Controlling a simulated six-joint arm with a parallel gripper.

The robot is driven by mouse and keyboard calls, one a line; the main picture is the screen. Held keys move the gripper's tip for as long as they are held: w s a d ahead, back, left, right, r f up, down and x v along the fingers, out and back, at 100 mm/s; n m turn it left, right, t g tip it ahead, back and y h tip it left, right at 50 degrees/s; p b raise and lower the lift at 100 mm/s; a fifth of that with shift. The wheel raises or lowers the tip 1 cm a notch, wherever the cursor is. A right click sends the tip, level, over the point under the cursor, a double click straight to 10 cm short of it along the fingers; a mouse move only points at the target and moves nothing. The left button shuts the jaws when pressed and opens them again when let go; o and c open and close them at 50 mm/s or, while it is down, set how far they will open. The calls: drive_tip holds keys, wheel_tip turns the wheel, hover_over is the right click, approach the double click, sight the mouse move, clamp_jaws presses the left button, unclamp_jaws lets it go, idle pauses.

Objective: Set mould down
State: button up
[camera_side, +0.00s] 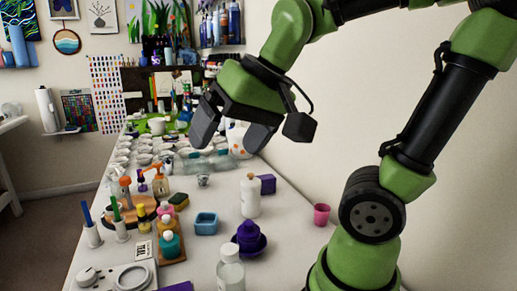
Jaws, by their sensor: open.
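A small blue square open-topped tray, which looks like the mould (206,223), sits flat on the white table in the middle foreground. My gripper (229,143) hangs in the air above the table, higher in the picture than the mould and apart from it. Its two dark fingers are spread wide and nothing shows between them. The inside of the mould is too small to make out clearly.
A pink cup (321,214) stands at the right edge. Wooden holders with several bottles (170,243) stand left. Many small cups crowd the back.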

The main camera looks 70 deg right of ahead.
drive_tip(key=shift+n+t+y, duration=0.5)
drive_tip(key=shift+n, duration=0.4)
drive_tip(key=s, duration=0.1)
drive_tip(key=s+a, duration=0.1)
drive_tip(key=s, duration=0.1)
drive_tip(key=s+a, duration=0.1)
drive_tip(key=s, duration=0.1)
drive_tip(key=shift+f, duration=0.4)
